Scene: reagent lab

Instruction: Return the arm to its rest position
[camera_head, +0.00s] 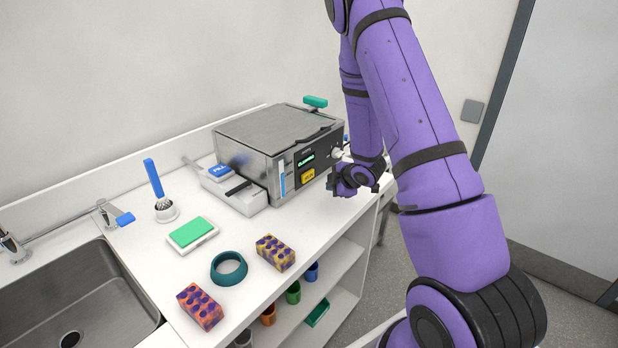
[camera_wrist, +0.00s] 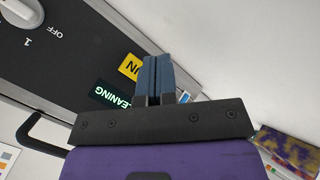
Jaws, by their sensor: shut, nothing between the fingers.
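My purple arm (camera_head: 425,150) reaches from the right side of the head view over the bench. My gripper (camera_head: 338,184) is by the right front of the metal machine, close to its control panel. In the wrist view my gripper (camera_wrist: 157,62) shows its two dark blue fingers pressed together with nothing between them. Behind them is the machine's dark panel (camera_wrist: 75,55), with a lit green display reading "CLEANING" (camera_wrist: 110,95), a yellow button (camera_wrist: 131,66) and a white knob (camera_wrist: 22,12) near the marks 1 and OFF.
The metal machine (camera_head: 265,130) stands on the white bench (camera_head: 215,265). A sink (camera_head: 90,290) is at left.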

